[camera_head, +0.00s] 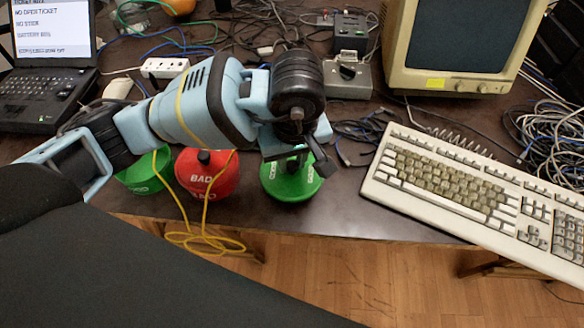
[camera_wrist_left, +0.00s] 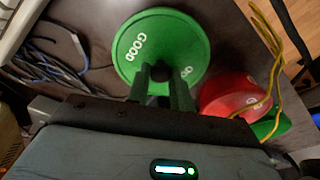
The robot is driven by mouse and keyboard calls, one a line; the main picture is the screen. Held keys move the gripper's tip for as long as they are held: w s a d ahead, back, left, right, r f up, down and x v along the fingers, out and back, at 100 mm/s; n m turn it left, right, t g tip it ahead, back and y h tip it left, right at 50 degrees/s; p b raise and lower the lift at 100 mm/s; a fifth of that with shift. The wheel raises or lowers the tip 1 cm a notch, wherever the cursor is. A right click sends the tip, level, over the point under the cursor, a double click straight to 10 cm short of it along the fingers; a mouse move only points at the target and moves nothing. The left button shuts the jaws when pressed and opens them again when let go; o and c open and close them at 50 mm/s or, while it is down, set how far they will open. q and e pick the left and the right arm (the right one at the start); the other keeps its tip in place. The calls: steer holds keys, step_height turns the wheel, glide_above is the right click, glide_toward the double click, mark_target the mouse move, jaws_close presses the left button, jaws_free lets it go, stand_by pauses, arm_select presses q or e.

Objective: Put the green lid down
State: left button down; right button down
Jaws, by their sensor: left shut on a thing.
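The green lid (camera_head: 283,188) is a round disc with a black knob, near the table's front edge in the head view. In the left wrist view the lid (camera_wrist_left: 190,42) shows white "GOOD" lettering. My left gripper (camera_head: 294,160) is over it from above, and its fingers (camera_wrist_left: 160,82) are shut on the knob. I cannot tell whether the lid touches the table or hangs just above it. My right gripper is not in view.
A red lidded container marked BAD (camera_head: 210,181) stands left of the lid. A green container (camera_head: 142,184) is further left, partly behind my arm. A yellow cable (camera_head: 203,237) hangs over the front edge. A keyboard (camera_head: 465,190) lies right, with bare table between it and the lid.

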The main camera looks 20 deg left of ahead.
mark_target(292, 167)
arm_select(q)
step_height(292, 167, down, 3)
steer(key=shift+s+f, duration=0.1)
steer(key=shift+f, duration=0.1)
steer(key=shift+f, duration=0.15)
steer(key=c, duration=1.2)
jaws_free()
steer(key=shift+c, duration=0.2)
